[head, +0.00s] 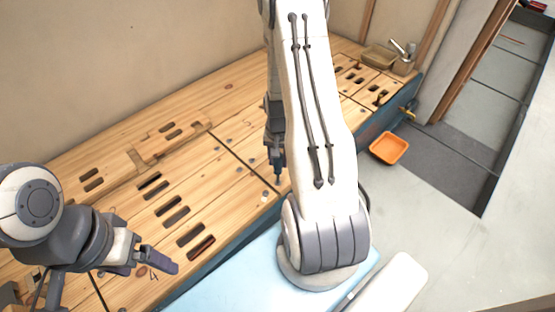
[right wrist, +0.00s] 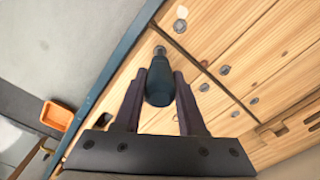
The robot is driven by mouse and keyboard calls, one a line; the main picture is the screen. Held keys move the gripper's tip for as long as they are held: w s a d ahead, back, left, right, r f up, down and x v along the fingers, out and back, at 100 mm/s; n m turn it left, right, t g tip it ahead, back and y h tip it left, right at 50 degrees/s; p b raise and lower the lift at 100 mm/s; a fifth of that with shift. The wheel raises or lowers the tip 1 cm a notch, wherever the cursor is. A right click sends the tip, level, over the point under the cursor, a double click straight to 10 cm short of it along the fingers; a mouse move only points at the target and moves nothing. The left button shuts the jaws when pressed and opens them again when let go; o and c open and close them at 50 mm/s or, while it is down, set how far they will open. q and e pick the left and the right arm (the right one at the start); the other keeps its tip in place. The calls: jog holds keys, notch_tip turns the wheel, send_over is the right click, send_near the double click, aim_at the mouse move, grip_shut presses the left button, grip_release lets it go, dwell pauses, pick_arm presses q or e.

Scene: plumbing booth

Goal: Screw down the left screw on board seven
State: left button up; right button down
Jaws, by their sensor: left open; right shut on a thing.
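My right gripper (right wrist: 160,78) is shut on a dark teal screwdriver (right wrist: 160,85), pointing down at the wooden boards. In the right wrist view its far end lines up with a grey screw head (right wrist: 160,51) near the boards' blue edge; I cannot tell whether they touch. In the head view the right gripper (head: 275,150) is partly hidden behind my right arm, with the screwdriver (head: 278,172) below it. I see no number marking board seven. My left gripper (head: 158,262) is open and empty above the slotted boards at the lower left.
More screws sit in the boards, one pale (right wrist: 180,25) and one grey (right wrist: 224,70). An orange tray (head: 389,148) lies on the floor at right. A container (head: 379,57) and a cup with tools (head: 403,63) stand at the back. A brass tap (head: 408,115) juts from the edge.

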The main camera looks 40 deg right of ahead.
jog(key=m+p, duration=0.2)
jog(key=m, duration=0.2)
jog(key=shift+r, duration=0.15)
jog(key=m+p, duration=0.3)
jog(key=m, duration=0.1)
jog(key=shift+m, duration=0.3)
jog(key=shift+n+p, duration=0.4)
jog(key=shift+n, duration=0.3)
notch_tip(320, 180, up, 8)
jog(key=p, duration=0.8)
